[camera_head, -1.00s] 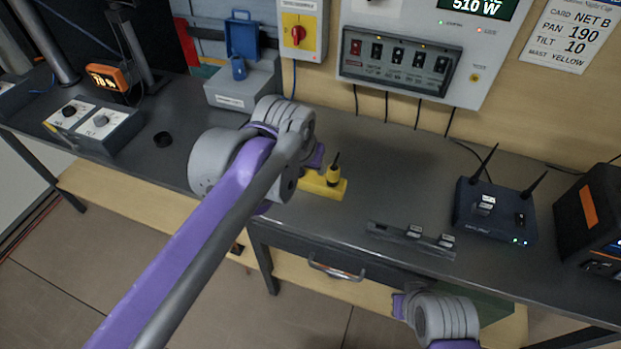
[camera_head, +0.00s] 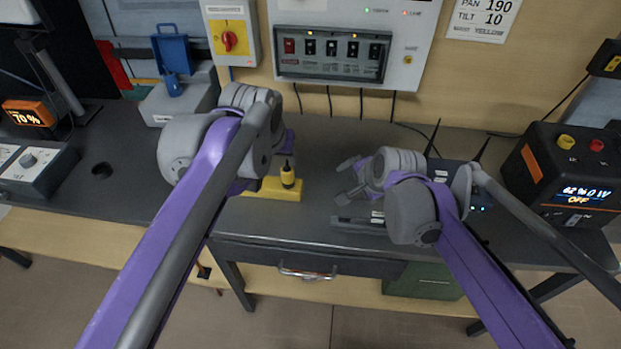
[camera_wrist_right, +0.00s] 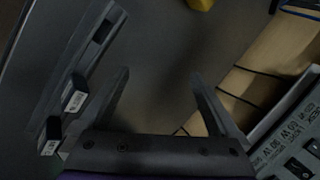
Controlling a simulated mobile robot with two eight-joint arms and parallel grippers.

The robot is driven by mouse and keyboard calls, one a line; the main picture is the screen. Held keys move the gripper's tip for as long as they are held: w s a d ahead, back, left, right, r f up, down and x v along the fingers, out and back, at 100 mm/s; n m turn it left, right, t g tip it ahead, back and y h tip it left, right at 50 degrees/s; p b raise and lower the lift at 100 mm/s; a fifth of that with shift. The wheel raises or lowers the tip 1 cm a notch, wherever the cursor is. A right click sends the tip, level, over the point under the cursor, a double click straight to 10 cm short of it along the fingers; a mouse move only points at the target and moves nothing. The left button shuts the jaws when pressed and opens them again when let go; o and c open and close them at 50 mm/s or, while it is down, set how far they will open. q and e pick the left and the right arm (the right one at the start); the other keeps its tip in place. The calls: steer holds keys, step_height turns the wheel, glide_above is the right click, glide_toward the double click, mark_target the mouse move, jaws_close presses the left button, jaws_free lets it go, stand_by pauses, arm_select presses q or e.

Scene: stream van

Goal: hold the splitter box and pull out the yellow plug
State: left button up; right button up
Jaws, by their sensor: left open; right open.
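The yellow splitter box (camera_head: 274,192) lies on the dark bench, its left end hidden behind my left wrist.
A dark strip with pale connectors (camera_head: 358,222) lies under my right gripper. A router with antennas (camera_head: 480,195) is partly behind my right arm. A power unit (camera_head: 566,170) stands at the right. A wall switch panel (camera_head: 332,52) is behind. The bench between gripper and plug is clear.

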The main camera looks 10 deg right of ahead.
mark_target(273, 186)
steer(key=w+a+f+m+y, duration=0.1)
steer(key=a+y, duration=0.1)
steer(key=w+a+f+m+g+y, duration=0.1)
steer(key=m, duration=0.1)
steer(key=w+a+f+m+y, duration=0.1)
steer(key=a+y, duration=0.1)
steer(key=shift+a+f+m+g+y, duration=0.3)
steer(key=shift+a+f+m+g, duration=0.05)
steer(key=shift+f+m+g, duration=0.05)
steer(key=a+y, duration=0.1)
steer(key=w+m+y, duration=0.1)
steer(key=y, duration=0.1)
steer(key=a+m+y, duration=0.1)
steer(key=shift+w+a+r+y, duration=0.3)
steer(key=shift+w+a+r, duration=0.05)
steer(key=shift+r, duration=0.05)
steer(key=shift+w+a+r+m+g+y, duration=0.2)
steer(key=shift+r+m+g+y, duration=0.15)
steer(key=shift+y, duration=0.35)
steer(key=shift+a, duration=0.25)
steer(key=x, duration=1)
steer(key=shift+w+a+f, duration=0.1)
steer(key=shift+a, duration=0.05)
